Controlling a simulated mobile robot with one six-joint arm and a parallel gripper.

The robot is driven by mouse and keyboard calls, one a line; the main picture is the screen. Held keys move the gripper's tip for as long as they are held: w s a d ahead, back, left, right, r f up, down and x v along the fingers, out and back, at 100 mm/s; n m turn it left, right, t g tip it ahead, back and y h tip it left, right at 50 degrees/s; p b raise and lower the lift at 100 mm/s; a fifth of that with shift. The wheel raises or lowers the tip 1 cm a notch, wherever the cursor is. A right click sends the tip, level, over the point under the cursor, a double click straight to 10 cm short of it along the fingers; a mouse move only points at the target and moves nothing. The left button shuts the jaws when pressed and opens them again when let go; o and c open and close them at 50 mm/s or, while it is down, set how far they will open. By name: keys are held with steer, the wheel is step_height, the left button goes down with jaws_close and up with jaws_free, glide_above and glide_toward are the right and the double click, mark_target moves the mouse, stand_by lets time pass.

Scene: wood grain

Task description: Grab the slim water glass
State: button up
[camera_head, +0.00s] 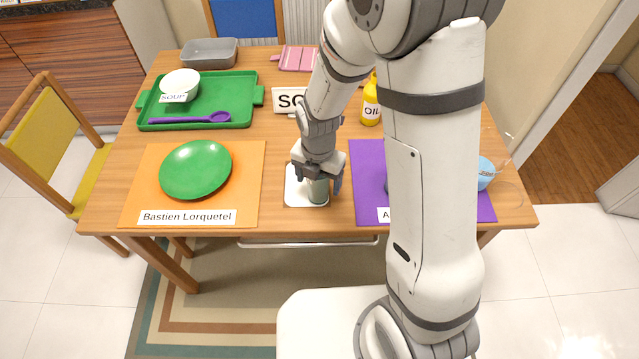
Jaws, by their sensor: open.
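My gripper (319,184) points down over a white square mat or tray (294,197) near the table's front edge. Its fingers are apart, on either side of a small grey-green cylinder (318,194) standing on the white square. This looks like the slim glass, but its upper part is hidden by my gripper, and I cannot tell whether the fingers touch it. Faint outlines of clear glassware (508,193) also show at the right edge of the table, partly behind my arm.
An orange mat with a green plate (196,169) lies left of my gripper, a purple mat (368,180) right. A green tray (240,100) holds a bowl (181,84) and purple spoon. A blue cup (485,173) is at right.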

steer(key=shift+c, duration=0.5)
steer(key=c, duration=1.2)
